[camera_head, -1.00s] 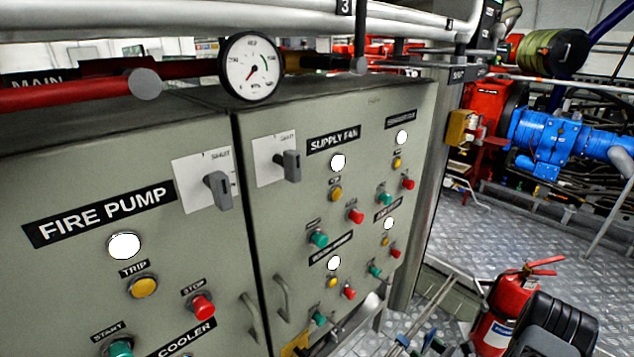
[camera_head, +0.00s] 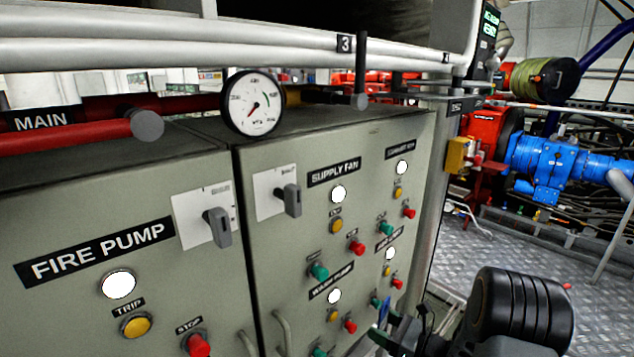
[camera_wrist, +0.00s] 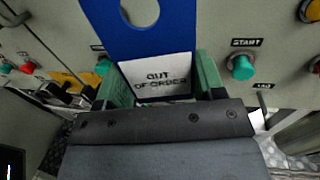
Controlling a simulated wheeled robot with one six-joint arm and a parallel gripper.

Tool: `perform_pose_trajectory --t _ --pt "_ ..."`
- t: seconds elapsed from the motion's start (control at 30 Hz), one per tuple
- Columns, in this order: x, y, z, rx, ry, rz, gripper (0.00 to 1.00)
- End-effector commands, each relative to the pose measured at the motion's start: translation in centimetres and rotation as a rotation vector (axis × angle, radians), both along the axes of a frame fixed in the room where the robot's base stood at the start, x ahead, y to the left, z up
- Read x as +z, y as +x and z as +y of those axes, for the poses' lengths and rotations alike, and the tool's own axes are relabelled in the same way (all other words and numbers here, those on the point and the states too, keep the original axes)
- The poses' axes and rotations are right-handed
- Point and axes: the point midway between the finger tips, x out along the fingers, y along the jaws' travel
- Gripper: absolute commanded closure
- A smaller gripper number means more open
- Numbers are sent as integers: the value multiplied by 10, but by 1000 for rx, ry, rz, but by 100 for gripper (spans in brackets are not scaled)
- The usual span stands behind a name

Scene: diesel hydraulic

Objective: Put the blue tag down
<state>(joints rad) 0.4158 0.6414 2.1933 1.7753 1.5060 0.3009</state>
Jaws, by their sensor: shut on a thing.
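The blue tag (camera_wrist: 140,40) shows in the wrist view, with a round hole near its top and a white label reading OUT OF ORDER. My gripper (camera_wrist: 160,78) is shut on its lower part, one green finger on each side. The tag is held in front of the grey panel. In the head view the tag (camera_head: 384,312) is only a thin blue sliver, by my gripper at the bottom, near the panel's lower right buttons. I cannot tell whether the tag touches the panel.
The grey cabinet (camera_head: 215,150) carries buttons, lamps and two protruding rotary switches (camera_head: 218,226) (camera_head: 291,199). A gauge (camera_head: 253,103) and pipes (camera_head: 250,48) run above it. A blue pump (camera_head: 550,165) stands at the right. Open checkered floor (camera_head: 480,250) lies right of the cabinet.

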Motion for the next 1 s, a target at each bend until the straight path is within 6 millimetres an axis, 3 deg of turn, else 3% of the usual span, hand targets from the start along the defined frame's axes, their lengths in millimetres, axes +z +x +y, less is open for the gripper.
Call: perform_pose_trajectory --t 0.03,0.27,0.6,0.8,1.0 --pt "13 0 -1 -14 1 1 56" --pt "44 3 2 -84 2 2 56" --pt "113 4 3 -271 0 3 56" --pt "138 2 1 -365 0 2 56" --pt "149 0 -2 -420 -1 1 56"
